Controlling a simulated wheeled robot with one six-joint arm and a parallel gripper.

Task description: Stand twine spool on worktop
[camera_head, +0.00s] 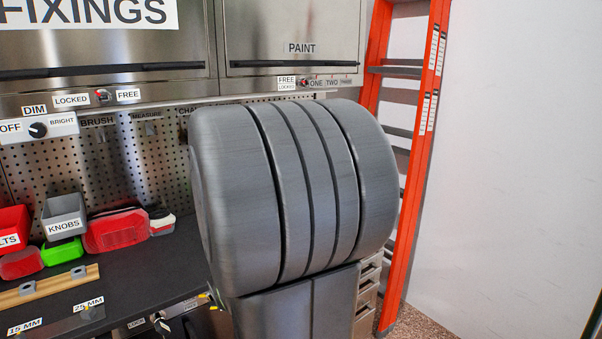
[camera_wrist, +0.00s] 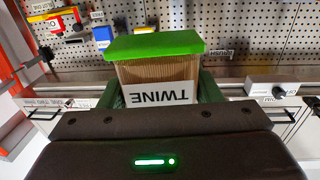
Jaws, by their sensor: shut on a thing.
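The twine spool (camera_wrist: 158,69) shows in the wrist view, with tan wound twine, a white TWINE label and a green flange (camera_wrist: 155,44). My gripper (camera_wrist: 160,92) is shut on it, with a dark green finger at each side. The label reads upside down in this view, as the background does. The flange end points to the top of the picture; the opposite end is hidden behind my gripper body. The dark worktop (camera_head: 140,267) shows in the head view at lower left. My own arm hides the spool and my gripper there.
Along the worktop's left part stand a grey KNOBS bin (camera_head: 64,214), a red bin (camera_head: 13,228), a green bin (camera_head: 62,251) and a red item (camera_head: 116,230). A wooden rail (camera_head: 50,287) lies in front. The pegboard (camera_head: 150,152) rises behind. An orange ladder (camera_head: 421,140) stands right.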

